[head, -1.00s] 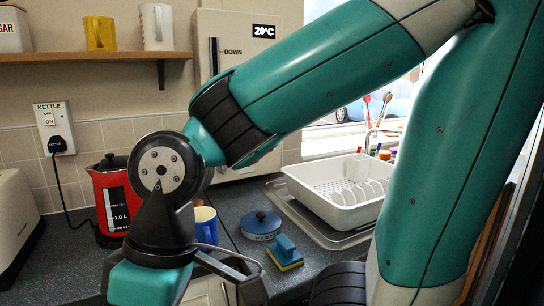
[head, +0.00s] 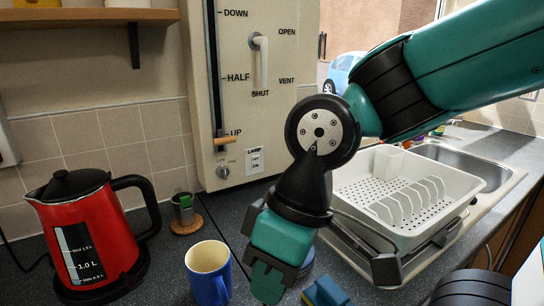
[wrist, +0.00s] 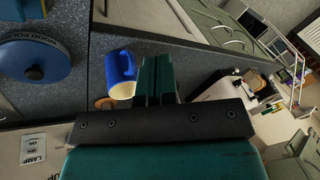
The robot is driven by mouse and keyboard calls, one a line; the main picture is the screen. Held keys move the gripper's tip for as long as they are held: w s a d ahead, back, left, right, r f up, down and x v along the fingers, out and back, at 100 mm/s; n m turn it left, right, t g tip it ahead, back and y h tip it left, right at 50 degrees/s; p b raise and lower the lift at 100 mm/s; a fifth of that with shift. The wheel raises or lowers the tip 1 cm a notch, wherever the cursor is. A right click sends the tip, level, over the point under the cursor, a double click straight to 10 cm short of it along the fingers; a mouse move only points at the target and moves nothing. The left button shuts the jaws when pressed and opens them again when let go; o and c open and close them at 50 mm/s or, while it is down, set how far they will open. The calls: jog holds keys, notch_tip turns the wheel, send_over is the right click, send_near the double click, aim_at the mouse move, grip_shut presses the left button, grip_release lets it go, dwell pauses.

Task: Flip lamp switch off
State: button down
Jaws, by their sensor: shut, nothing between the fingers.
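The lamp switch (head: 255,161) is a small white plate marked LAMP on the lower right of the cream wall panel. Its position, on or off, is too small to tell. My gripper (head: 266,284) is shut and empty. It points down over the counter, in front of and below the switch, apart from it. In the wrist view its closed fingers (wrist: 157,80) show beside the blue mug.
A blue mug (head: 209,274) stands close left of my gripper, with a red kettle (head: 88,237) farther left. A white dish rack (head: 405,198) is at right. The panel (head: 232,95) also has a lever slot, a knob and a vent handle. A blue-lidded pot (wrist: 35,46) shows in the wrist view.

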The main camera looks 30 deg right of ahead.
jog(key=w+d+r+m+t+p, duration=0.1)
jog(key=w+d+m+t+p, duration=0.15)
jog(key=w+m, duration=0.45)
jog(key=w+d+r+m+t+p, duration=0.15)
jog(key=w+m+p, duration=0.25)
jog(key=w, duration=0.5)
jog(key=w+d+f+m+t+h+p, duration=0.1)
jog(key=w+d+m+t+h+p, duration=0.1)
jog(key=w+d+m, duration=0.4)
jog(key=w+d+f+m+t+h+p, duration=0.1)
jog(key=w+d+m+t+h+p, duration=0.1)
jog(key=w+d+m+t, duration=0.2)
jog(key=w+d+m, duration=0.3)
jog(key=d+m, duration=0.1)
jog(key=d, duration=0.3)
jog(key=shift+w+d+f+p, duration=0.2)
jog(key=shift+d+p, duration=0.1)
jog(key=shift+d, duration=0.1)
jog(key=shift+w, duration=0.1)
